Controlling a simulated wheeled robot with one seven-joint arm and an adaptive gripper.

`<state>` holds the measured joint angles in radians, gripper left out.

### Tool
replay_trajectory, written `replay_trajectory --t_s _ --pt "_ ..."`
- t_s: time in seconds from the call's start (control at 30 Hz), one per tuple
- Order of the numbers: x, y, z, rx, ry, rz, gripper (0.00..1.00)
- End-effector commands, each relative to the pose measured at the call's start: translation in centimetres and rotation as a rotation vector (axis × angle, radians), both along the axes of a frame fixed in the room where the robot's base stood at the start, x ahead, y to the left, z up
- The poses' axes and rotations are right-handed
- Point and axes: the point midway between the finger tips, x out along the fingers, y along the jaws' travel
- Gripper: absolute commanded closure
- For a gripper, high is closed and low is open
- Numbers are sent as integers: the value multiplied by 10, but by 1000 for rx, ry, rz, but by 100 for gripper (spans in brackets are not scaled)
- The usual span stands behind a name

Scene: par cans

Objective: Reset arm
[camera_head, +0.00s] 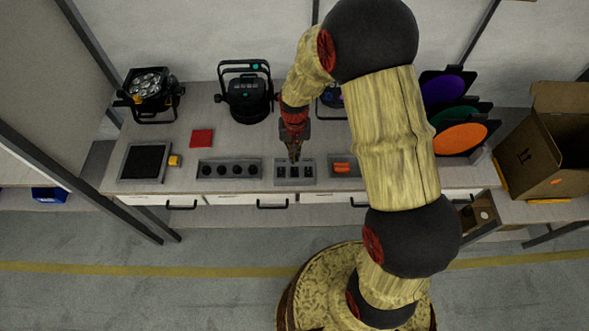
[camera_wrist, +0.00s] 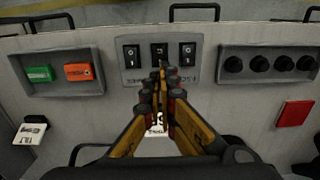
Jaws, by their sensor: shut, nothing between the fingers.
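My gripper (camera_head: 293,154) is shut and empty. It points down over the rocker switch panel (camera_head: 295,181) at the front of the workbench. In the wrist view my gripper (camera_wrist: 160,72) shows its fingertips together just in front of the middle switch (camera_wrist: 159,52) of the panel (camera_wrist: 142,77). I cannot tell whether the fingertips touch it. My arm reaches across the bench from the round base and covers part of the bench in the head view.
A panel of black knobs (camera_head: 229,170) and a panel with orange and green parts (camera_wrist: 57,72) flank the switches. Par cans (camera_head: 150,90) (camera_head: 248,96) stand behind. Colour filter discs (camera_head: 458,139) and an open cardboard box (camera_head: 545,150) are at right. A red square (camera_head: 202,138) lies left.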

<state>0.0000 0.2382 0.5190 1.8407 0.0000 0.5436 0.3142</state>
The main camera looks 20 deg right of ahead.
Motion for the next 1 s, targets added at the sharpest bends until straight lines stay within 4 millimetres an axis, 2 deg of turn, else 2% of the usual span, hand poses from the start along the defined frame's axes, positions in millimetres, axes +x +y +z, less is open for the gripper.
replay_trajectory --t_s 0.67,0.77,0.83,0.9,1.0 --pt "-4 0 2 1 15 29 100" --pt "-26 0 -1 2 71 70 100" --pt "-48 0 2 6 118 102 100" --pt "-66 0 22 9 134 139 100" --pt "-82 0 47 11 132 175 100"
